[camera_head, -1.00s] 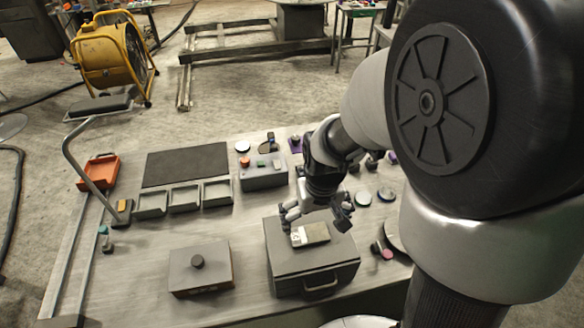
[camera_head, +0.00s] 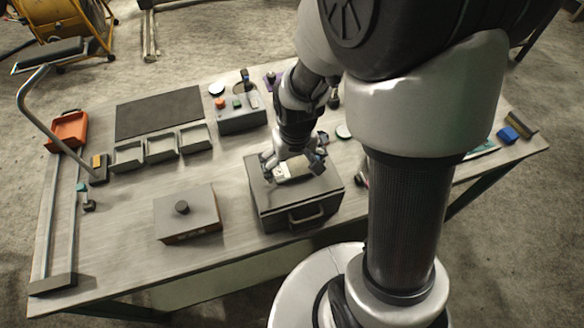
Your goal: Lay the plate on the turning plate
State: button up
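A small flat plate (camera_head: 299,170), grey-beige with a white label at its left end, lies on the lid of a grey box with a front handle (camera_head: 316,190). My gripper (camera_head: 293,164) points down over it. Its fingers are spread, one near the plate's left end and one near its right end. They look open, and I cannot tell whether they touch the plate. I cannot make out the turning plate. My column and arm hide the table to the right of the box.
A lower box with a black knob (camera_head: 187,215) stands left of the grey box. Behind are three open trays (camera_head: 161,147), a dark mat (camera_head: 158,112) and a button box (camera_head: 243,118). A bent metal post (camera_head: 48,124) rises at left.

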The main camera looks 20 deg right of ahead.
jog(key=c, duration=1.2)
jog(key=shift+c, duration=1)
jog(key=shift+r, duration=0.15)
